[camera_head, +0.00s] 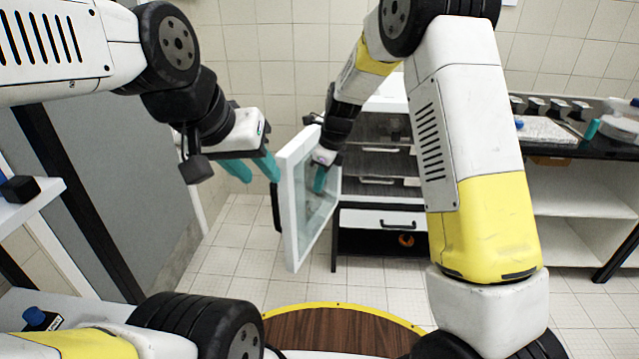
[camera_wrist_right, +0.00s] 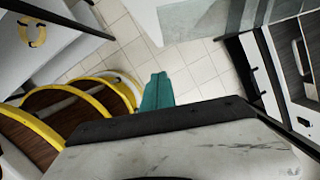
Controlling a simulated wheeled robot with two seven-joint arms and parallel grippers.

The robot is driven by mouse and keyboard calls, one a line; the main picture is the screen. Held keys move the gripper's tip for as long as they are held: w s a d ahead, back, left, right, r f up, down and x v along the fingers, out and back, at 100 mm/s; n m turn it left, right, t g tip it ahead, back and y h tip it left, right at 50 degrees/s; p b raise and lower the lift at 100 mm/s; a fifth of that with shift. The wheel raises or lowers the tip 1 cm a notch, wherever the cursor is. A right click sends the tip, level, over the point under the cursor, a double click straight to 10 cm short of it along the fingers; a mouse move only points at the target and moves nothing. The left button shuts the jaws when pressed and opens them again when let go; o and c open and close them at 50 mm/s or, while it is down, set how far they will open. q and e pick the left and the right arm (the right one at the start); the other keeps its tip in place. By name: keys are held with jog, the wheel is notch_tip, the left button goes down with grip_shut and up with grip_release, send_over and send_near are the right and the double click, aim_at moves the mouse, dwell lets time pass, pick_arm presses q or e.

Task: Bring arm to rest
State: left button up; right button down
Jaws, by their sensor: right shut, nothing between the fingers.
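My right arm reaches in from the right in the head view. Its gripper (camera_head: 320,179), with teal fingers, is close to the inner side of an open white-framed glass door (camera_head: 291,215); I cannot tell whether it touches. In the right wrist view the teal fingers (camera_wrist_right: 157,92) are together with nothing between them, and a glass pane (camera_wrist_right: 205,18) shows beyond. My left gripper (camera_head: 252,169) is at the left of the door, its teal fingers apart and empty. The right finger is close to the door's outer edge.
A cabinet with drawers (camera_head: 374,219) stands behind the door. A dark counter (camera_head: 560,146) with lab items is at the right. A shelf (camera_head: 30,205) stands at the far left. The tiled floor (camera_head: 235,245) between is free.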

jog(key=s+d+r+n+t+y, duration=0.1)
jog(key=s+d+r+n, duration=0.45)
jog(key=r, duration=0.25)
jog(key=s+d+r+n+t, duration=0.1)
jog(key=s+d+r+n, duration=0.3)
jog(key=d+r, duration=0.3)
jog(key=s+d+r+n+t, duration=0.1)
jog(key=s+d+n, duration=0.1)
jog(key=s+n, duration=0.2)
jog(key=s+d+r+n+t+h, duration=0.1)
jog(key=s+d+r+n, duration=0.1)
jog(key=s, duration=0.6)
jog(key=s+d+r+n+t, duration=0.1)
jog(key=s+d+r+n, duration=0.1)
jog(key=s+d+n, duration=0.2)
jog(key=shift+s+d+r+n, duration=0.15)
jog(key=shift+s+r+n, duration=0.1)
jog(key=shift+s+n, duration=0.9)
